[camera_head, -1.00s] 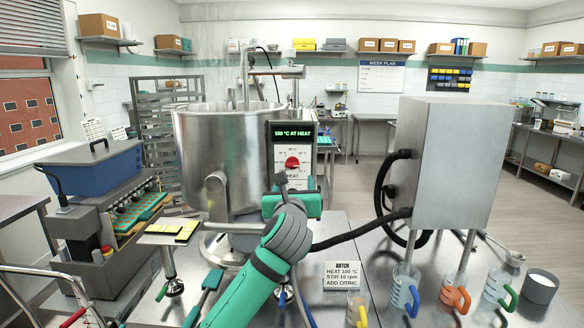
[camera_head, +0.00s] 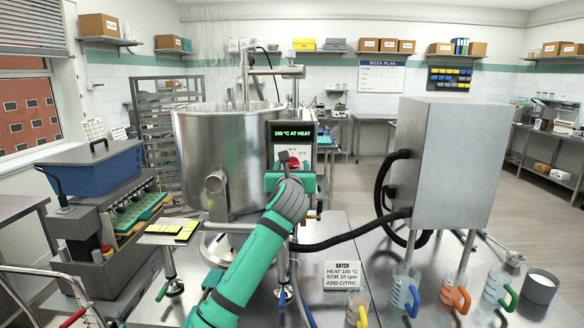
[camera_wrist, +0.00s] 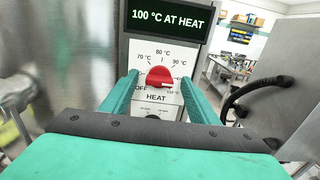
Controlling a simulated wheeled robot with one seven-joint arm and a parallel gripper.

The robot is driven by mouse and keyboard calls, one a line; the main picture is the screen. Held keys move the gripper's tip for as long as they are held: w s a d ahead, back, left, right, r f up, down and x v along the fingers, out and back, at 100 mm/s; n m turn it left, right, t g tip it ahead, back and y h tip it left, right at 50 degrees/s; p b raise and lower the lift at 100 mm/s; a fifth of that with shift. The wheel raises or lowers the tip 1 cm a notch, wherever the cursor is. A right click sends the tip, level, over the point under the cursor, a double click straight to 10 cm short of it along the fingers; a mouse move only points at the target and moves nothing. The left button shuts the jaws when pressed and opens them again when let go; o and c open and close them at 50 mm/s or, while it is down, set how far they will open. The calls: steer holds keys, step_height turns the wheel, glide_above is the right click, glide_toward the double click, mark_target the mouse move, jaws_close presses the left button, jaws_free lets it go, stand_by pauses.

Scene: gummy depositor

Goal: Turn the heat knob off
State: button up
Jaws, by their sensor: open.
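The red heat knob (camera_wrist: 159,77) is on the white dial panel under a black display that reads "100 °C AT HEAT" (camera_wrist: 168,18). The dial is marked OFF at lower left and with temperatures around the top. In the wrist view my gripper (camera_wrist: 160,88) is open, with one teal finger on each side of the knob and a gap to it on both sides. I cannot tell how deep the fingertips reach. In the head view my gripper (camera_head: 290,182) covers the lower panel, and only part of the knob (camera_head: 293,162) shows above it.
The steel kettle (camera_head: 222,150) stands directly left of the panel. A steel box (camera_head: 445,165) with black hoses stands to the right. Cups with coloured handles and a batch card (camera_head: 343,275) are on the table in front. A smaller dial sits below the heat knob.

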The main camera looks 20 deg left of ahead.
steer(key=shift+w, duration=0.2)
steer(key=c, duration=1.1)
steer(key=shift+o, duration=0.2)
steer(key=shift+n, duration=0.3)
